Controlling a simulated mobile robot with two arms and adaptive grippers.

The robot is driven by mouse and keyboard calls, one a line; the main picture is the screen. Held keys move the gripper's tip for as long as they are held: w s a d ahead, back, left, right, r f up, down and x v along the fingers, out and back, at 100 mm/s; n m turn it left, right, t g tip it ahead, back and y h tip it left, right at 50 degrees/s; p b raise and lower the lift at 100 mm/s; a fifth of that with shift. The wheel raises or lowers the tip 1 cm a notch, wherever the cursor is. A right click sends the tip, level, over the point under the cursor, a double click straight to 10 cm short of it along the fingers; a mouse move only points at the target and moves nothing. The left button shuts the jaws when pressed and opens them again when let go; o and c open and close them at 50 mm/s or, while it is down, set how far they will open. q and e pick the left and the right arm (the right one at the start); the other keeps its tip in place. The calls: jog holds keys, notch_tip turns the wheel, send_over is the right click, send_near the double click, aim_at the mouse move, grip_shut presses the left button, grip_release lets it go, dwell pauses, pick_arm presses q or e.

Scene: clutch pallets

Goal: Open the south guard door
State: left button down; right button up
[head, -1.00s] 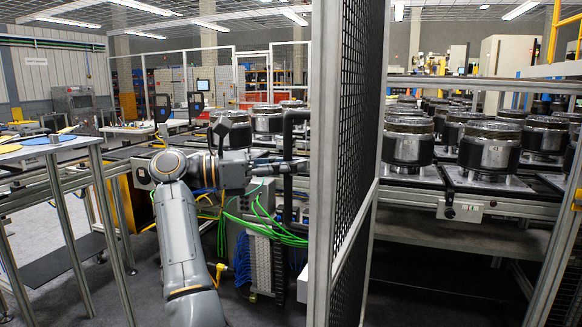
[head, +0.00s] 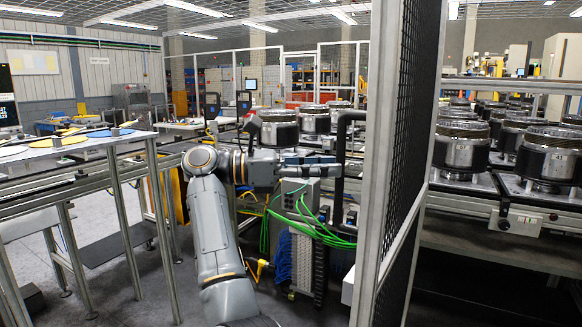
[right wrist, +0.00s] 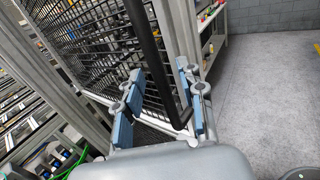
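The guard door (head: 408,130) is a tall black mesh panel in a pale metal frame, seen at a steep angle right of centre in the head view. Its black bar handle (head: 342,150) stands out on the left side of the panel. My right gripper (head: 322,165) is at the handle. In the right wrist view, the gripper (right wrist: 160,105) is open, with its blue-grey fingers on either side of the black handle (right wrist: 158,70). A gap shows between the bar and the left finger; contact with the right finger cannot be told. My left gripper is out of view.
A table with yellow and blue discs (head: 75,142) stands at left. A grey cabinet with green cables (head: 305,235) sits just below my right gripper. Clutches on pallets (head: 545,158) line a conveyor behind the door. Bare grey floor (right wrist: 265,90) lies right in the wrist view.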

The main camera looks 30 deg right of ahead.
jog(key=v, duration=0.8)
jog(key=shift+a, duration=0.2)
